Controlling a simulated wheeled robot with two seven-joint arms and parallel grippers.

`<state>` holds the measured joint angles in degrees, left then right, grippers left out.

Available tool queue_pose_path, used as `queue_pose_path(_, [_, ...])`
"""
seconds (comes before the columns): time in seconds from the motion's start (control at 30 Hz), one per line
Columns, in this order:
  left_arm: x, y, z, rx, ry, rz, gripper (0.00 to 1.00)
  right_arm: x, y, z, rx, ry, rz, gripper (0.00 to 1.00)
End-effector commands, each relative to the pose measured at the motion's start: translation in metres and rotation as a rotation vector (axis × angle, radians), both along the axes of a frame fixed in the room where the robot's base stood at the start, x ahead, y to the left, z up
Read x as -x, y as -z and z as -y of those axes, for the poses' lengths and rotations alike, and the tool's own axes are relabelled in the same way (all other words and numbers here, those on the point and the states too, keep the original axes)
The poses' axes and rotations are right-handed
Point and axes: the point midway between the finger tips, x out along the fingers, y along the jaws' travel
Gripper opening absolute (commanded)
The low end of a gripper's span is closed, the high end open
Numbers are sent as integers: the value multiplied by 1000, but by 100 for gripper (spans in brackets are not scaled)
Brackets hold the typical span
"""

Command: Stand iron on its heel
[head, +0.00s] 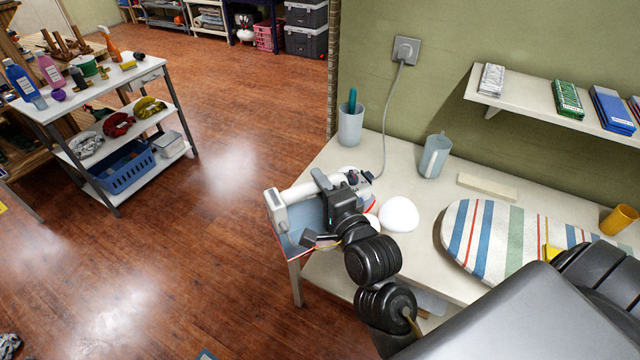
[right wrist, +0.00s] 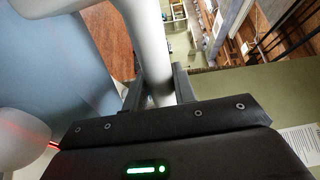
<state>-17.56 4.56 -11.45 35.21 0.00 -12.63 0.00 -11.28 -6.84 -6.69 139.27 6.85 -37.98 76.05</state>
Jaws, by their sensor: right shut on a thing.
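The iron (head: 298,193) is at the left end of the worktable (head: 330,160), with a pale handle and a grey end piece (head: 278,212) towards the left. My right gripper (head: 335,200) is shut on the handle, which also shows between the fingers in the right wrist view (right wrist: 158,60). A blue surface (head: 312,216) lies below the handle; I cannot tell whether it is part of the iron. The gripper and arm hide much of the iron, so its tilt and contact with the table are unclear. My left gripper is not in view.
A grey cord (head: 384,125) runs from the wall socket (head: 405,51) down behind the gripper. A white dome (head: 399,214) sits right of it. A cup (head: 351,124), a jug (head: 435,156) and a striped ironing board (head: 500,240) stand on the table.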

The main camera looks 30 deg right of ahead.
Motion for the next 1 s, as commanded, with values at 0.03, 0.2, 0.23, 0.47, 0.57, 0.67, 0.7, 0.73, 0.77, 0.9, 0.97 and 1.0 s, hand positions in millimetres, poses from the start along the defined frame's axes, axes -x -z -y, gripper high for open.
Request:
queue_pose_path(0.03, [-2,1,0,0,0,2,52,-1,-1,2,10,1,8,0])
queue_pose_path(0.2, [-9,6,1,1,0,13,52,-10,11,10,103,-10,9,0])
queue_pose_path(0.23, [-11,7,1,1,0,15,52,-12,15,13,129,-13,8,0])
queue_pose_path(0.47, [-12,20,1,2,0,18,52,-33,43,41,448,-40,14,0])
queue_pose_path(0.57, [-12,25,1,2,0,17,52,-43,55,58,636,-52,20,0])
queue_pose_path(0.67, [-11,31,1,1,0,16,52,-52,66,77,842,-64,31,0])
queue_pose_path(0.7, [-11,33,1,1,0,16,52,-56,70,86,924,-67,35,0])
queue_pose_path(0.73, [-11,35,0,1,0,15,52,-59,73,92,986,-72,39,0])
queue_pose_path(0.77, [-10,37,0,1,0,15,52,-61,75,98,1043,-73,43,0])
queue_pose_path(0.9, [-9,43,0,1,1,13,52,-72,84,126,1265,-83,62,0])
queue_pose_path(0.97, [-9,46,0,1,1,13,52,-75,86,137,1336,-86,67,0])
queue_pose_path(1.0, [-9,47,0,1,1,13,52,-77,88,143,1375,-88,71,0])
